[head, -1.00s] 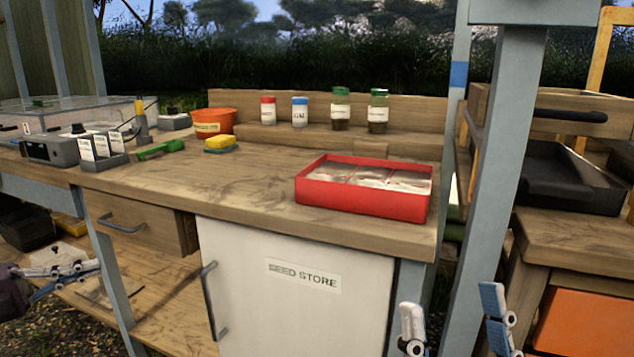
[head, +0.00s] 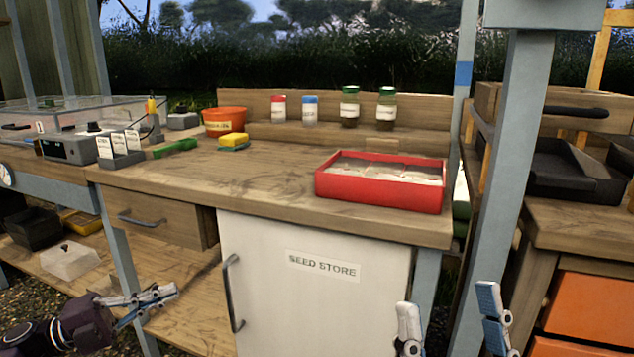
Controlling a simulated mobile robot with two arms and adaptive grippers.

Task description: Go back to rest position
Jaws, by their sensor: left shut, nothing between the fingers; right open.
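My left gripper (head: 160,297) is low at the left of the head view, in front of the lower shelf and below the drawer. Its fingers are shut with nothing between them, and it touches nothing that I can see. My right gripper (head: 447,318) is at the bottom edge, right of the white seed store door (head: 300,305). Its two fingers stand wide apart and nothing shows between them. The rest of the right arm is out of view.
The wooden bench (head: 255,192) carries a red tray (head: 380,198) with packets, several jars at the back, an orange pot (head: 225,122) and a sponge (head: 233,140). A grey-blue post (head: 490,190) stands near my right gripper. The drawer (head: 160,217) is shut.

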